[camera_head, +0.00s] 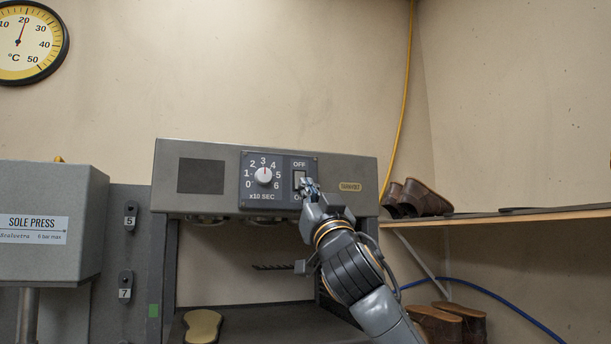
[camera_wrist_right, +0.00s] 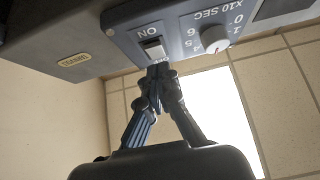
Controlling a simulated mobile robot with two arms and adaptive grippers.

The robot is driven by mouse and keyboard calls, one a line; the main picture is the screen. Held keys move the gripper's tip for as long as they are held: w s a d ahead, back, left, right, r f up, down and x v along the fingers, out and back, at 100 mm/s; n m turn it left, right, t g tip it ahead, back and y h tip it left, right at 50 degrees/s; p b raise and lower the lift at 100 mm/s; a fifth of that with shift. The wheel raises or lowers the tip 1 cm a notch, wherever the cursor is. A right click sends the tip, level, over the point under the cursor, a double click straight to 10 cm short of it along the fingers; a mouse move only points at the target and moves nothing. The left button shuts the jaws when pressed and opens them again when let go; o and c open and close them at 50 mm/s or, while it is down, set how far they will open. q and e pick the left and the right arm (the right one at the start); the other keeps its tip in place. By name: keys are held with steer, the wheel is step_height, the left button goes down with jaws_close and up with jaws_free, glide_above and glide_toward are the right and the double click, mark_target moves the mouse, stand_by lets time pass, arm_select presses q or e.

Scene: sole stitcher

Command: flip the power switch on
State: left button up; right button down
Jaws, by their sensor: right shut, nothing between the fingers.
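The power switch (camera_head: 299,179) is a rocker on the dark control panel of the grey machine, with OFF above it and ON below it. In the right wrist view the switch (camera_wrist_right: 153,47) shows a pale face beside the ON label, and the picture is upside down. My right gripper (camera_head: 309,186) is shut and empty, with its fingertips right at the switch. My left gripper is not in view.
The timer dial (camera_head: 264,175) sits left of the switch on the same panel. A sole press (camera_head: 40,262) stands at the far left. A wooden shelf (camera_head: 500,216) with brown shoes (camera_head: 416,198) is at the right. A yellow sole (camera_head: 203,326) lies below the panel.

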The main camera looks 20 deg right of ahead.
steer(key=shift+w+f+p, duration=0.15)
steer(key=shift+w+p, duration=0.15)
steer(key=shift+w, duration=0.65)
